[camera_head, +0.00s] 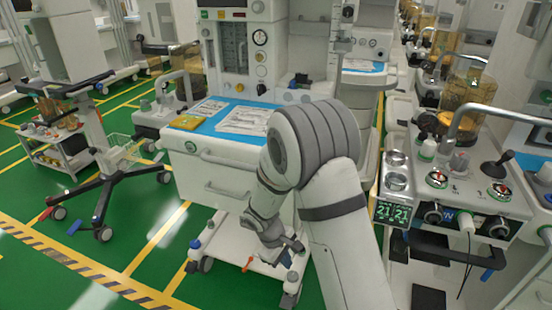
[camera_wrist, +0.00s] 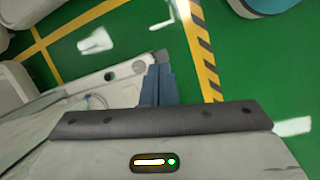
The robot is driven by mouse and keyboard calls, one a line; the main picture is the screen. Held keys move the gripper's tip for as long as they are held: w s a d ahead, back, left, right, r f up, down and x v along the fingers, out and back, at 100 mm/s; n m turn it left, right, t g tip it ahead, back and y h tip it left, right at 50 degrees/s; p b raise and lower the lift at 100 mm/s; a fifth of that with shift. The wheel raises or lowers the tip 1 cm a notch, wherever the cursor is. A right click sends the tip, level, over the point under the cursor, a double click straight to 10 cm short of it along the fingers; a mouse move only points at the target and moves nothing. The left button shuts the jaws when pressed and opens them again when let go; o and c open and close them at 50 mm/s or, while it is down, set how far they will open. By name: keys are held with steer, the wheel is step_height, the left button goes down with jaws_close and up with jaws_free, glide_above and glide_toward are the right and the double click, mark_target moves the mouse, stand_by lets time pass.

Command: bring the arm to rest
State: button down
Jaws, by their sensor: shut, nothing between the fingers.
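My arm (camera_head: 335,210) is folded, with its big grey elbow up in front of the anaesthesia cart (camera_head: 225,165) and its forearm hanging down. My gripper (camera_head: 292,246) is low, in front of the cart's drawers and above its base, partly hidden by the wrist. In the wrist view my gripper's blue-grey fingers (camera_wrist: 158,72) are together with nothing between them. Beyond them are the pale cart base and the green floor. I cannot tell the exact gap between the gripper and the cart.
The cart's blue top (camera_head: 220,122) bears papers and a yellow packet (camera_head: 187,122). A second machine with knobs and a display (camera_head: 393,213) stands close on the right. A wheeled stand (camera_head: 100,165) is at the left. Green floor (camera_head: 140,235) with a striped line is clear at front left.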

steer(key=s+d+r+m+y+p, duration=0.1)
steer(key=s+d+r+m+p, duration=0.15)
steer(key=r, duration=0.55)
steer(key=s+d+r+m+p, duration=0.1)
steer(key=d+r+p, duration=0.2)
steer(key=r, duration=0.6)
steer(key=s+d+r+m+y+p, duration=0.1)
steer(key=s+d+r+m+p, duration=0.1)
steer(key=r, duration=0.6)
steer(key=s+d+r+m+t+p, duration=0.1)
steer(key=s+r+p, duration=0.3)
steer(key=r, duration=0.5)
steer(key=s+d+r+m+t+y+p, duration=0.1)
steer(key=s+d+r+m+p, duration=0.2)
steer(key=s+r, duration=0.5)
steer(key=shift+s+d+r+m+t+y+p, duration=0.25)
steer(key=shift+r+m+p, duration=0.35)
steer(key=shift+p, duration=0.4)
steer(key=shift+f, duration=0.1)
